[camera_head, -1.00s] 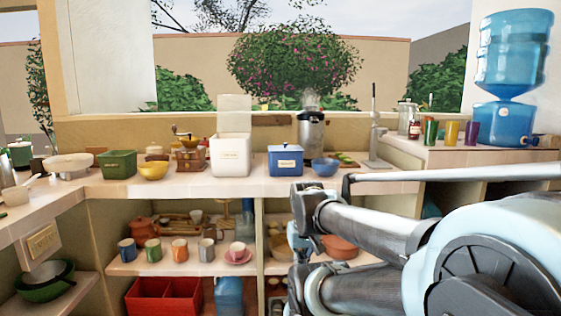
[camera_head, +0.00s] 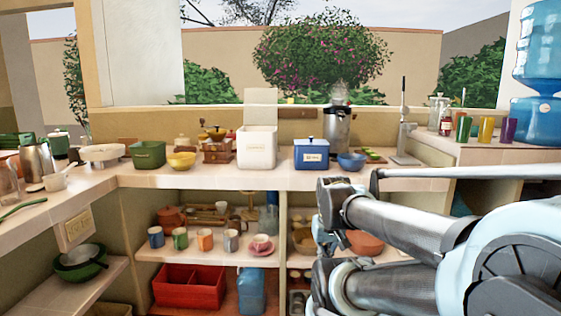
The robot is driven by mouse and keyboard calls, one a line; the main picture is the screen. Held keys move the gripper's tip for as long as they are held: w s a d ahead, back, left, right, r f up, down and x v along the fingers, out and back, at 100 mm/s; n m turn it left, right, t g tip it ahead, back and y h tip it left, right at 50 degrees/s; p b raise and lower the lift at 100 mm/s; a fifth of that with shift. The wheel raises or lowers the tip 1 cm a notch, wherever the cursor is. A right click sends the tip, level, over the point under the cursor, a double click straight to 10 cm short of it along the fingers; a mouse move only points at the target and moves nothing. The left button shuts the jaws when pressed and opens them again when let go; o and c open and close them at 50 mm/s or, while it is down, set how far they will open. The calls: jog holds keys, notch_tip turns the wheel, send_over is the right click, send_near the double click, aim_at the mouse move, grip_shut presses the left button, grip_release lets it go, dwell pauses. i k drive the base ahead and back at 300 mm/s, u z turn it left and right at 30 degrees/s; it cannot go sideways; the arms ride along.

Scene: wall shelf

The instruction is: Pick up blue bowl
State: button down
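The blue bowl (camera_head: 351,161) is small and round. It sits upright on the tiled counter, just right of a blue lidded box (camera_head: 311,154) and in front of a tall metal pot (camera_head: 338,130). My arm reaches in from the right edge, below and right of the bowl, and is well apart from it. Its links cover part of the lower shelves. My gripper's fingers cannot be made out, so I cannot tell whether it is open or shut.
A white bin (camera_head: 257,148), a yellow bowl (camera_head: 181,162) and a green tub (camera_head: 148,154) stand left along the counter (camera_head: 220,180). A lever press (camera_head: 403,140) stands to the right. Several cups and a red crate (camera_head: 190,287) fill the shelves below.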

aim_at(349, 162)
jog(key=k, duration=1)
jog(key=z, duration=0.75)
jog(key=i, duration=1)
